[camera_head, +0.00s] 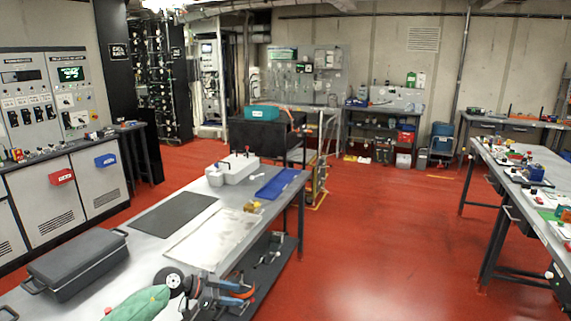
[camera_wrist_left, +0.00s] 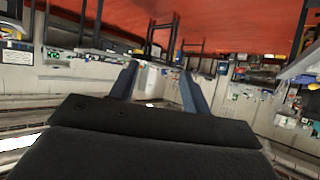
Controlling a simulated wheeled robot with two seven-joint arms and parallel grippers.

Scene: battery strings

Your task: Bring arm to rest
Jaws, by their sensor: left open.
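My left gripper (camera_wrist_left: 158,78) shows in the left wrist view with its two blue-grey fingers apart. Nothing is seen between the fingers. That view is upside down, with the red floor at the top and benches and wall beyond the fingertips. In the head view, dark and orange parts crowd the bottom edge beside a black wheel; I cannot clearly tell the gripper's fingers from them. My right gripper is not seen in either view.
The near workbench (camera_head: 150,247) carries a dark case (camera_head: 78,262), a black mat (camera_head: 172,214), a blue tray (camera_head: 277,184), a white box (camera_head: 238,167) and a green item (camera_head: 138,304). Another bench (camera_head: 508,178) stands at the right. Red floor (camera_head: 385,235) between them is clear.

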